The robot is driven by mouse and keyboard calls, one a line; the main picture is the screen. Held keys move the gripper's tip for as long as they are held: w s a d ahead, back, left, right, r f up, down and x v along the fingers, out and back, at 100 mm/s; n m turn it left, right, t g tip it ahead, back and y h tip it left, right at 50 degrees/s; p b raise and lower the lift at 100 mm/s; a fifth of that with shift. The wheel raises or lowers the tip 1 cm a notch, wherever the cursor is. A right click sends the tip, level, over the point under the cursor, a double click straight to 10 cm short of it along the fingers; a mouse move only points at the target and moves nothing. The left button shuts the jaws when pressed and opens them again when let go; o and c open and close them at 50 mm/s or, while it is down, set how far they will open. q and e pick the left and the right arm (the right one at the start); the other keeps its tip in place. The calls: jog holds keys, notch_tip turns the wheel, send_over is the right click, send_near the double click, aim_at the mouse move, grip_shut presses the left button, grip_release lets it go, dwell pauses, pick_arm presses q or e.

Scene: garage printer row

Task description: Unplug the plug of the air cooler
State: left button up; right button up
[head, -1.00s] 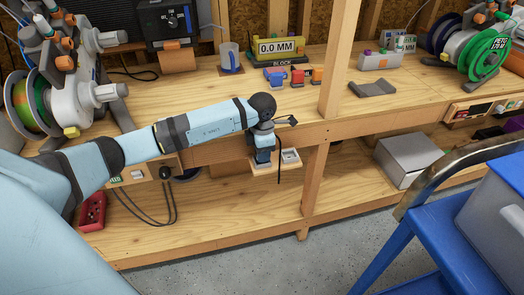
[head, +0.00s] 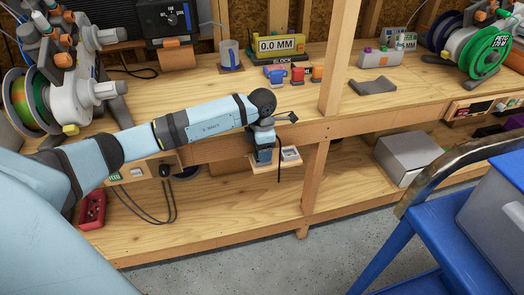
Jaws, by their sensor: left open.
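My left gripper (head: 265,158) is over the left part of a small wooden outlet board (head: 262,169) under the bench's front edge. It is open; its fingertips are small and partly hidden by the hand. A pale socket (head: 290,153) shows on the board just right of the gripper. A black cord (head: 279,173) hangs down beside the gripper. I see no plug body; the hand may cover it. I cannot tell whether the fingers touch anything. I cannot identify the air cooler for certain; a dark box with a dial (head: 172,20) stands at the back. My right gripper is not in view.
A wooden post (head: 338,60) rises right of the gripper. A grey box (head: 408,158) sits on the lower shelf (head: 225,220). A blue cart (head: 440,235) stands at the front right. A red device (head: 92,210) and looped black cable (head: 160,215) are at the left.

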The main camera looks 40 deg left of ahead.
pick_arm(q)
notch_tip(320, 180, up, 13)
jog(key=p, duration=0.1)
jog(key=shift+f, duration=0.2)
dwell(0.5)
